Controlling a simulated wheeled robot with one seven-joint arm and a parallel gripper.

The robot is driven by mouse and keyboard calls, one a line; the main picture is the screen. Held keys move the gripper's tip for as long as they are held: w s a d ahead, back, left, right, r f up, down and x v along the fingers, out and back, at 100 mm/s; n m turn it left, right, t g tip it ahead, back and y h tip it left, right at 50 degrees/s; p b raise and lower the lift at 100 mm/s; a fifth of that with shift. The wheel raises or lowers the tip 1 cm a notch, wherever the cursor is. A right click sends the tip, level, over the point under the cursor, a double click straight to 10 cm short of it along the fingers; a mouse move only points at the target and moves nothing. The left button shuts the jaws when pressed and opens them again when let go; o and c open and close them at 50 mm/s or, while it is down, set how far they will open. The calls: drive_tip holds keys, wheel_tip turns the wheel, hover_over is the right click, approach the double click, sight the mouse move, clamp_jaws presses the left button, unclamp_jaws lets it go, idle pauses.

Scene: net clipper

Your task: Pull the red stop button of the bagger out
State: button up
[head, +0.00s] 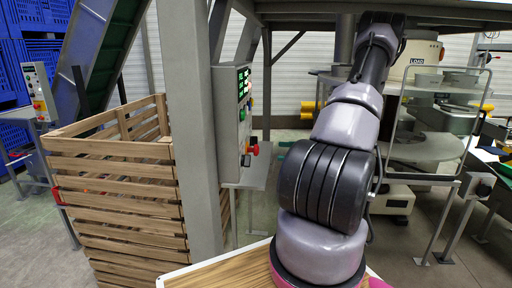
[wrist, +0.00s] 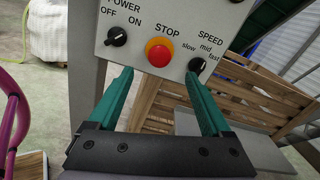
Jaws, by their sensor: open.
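The red stop button (wrist: 159,52) sits on a yellow-orange collar under the word STOP on a light grey control panel (wrist: 187,18) in the wrist view. My gripper (wrist: 160,74) is open, with its two teal fingers apart just below the button in the picture. The button shows between and beyond the fingertips, with nothing held. In the head view, a grey control box (head: 229,121) stands beside the post, with a red knob (head: 255,149) low on its right-facing side. My arm hides most of my gripper there.
A power knob (wrist: 117,37) and a speed knob (wrist: 196,64) flank the button. A wooden slatted crate (head: 119,190) and a grey post (head: 191,130) stand left of the box. A metal-framed machine (head: 428,145) is at right.

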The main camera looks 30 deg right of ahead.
sight(256, 150)
drive_tip(key=x, duration=1)
drive_tip(key=shift+w+a, duration=0.25)
clamp_jaws()
